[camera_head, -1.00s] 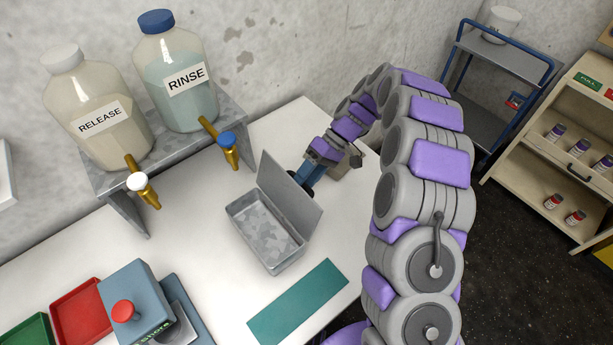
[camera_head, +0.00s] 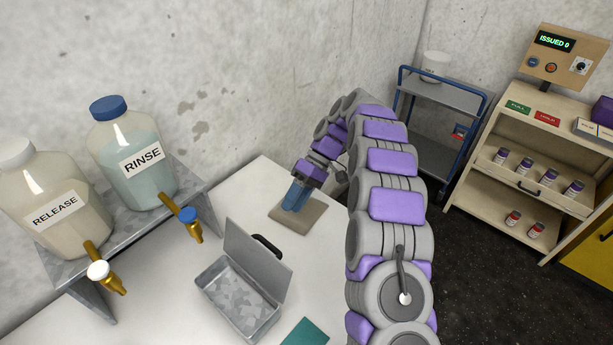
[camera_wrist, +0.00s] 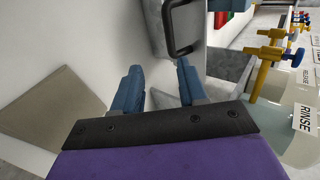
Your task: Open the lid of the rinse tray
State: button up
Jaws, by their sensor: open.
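The rinse tray (camera_head: 221,292) is a grey metal box on the white table, below the RINSE bottle (camera_head: 132,160). Its lid (camera_head: 258,265) stands raised at the tray's right side, leaving the inside showing. A black handle (camera_head: 268,246) is on the lid's outer face; it also shows in the wrist view (camera_wrist: 183,50). My gripper (camera_head: 294,200) is behind and right of the lid, above a beige square plate. In the wrist view my gripper (camera_wrist: 158,82) has its blue fingers apart with nothing between them, clear of the handle.
The RINSE tap (camera_head: 190,222) and RELEASE tap (camera_head: 105,277) jut out from a grey shelf at left. The beige plate (camera_head: 316,219) lies on the table under my gripper. A blue cart (camera_head: 445,98) and a vial rack (camera_head: 520,180) stand at right.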

jog(key=p+v, duration=0.6)
jog(key=p, duration=0.3)
jog(key=shift+p, duration=0.3)
dwell(0.3)
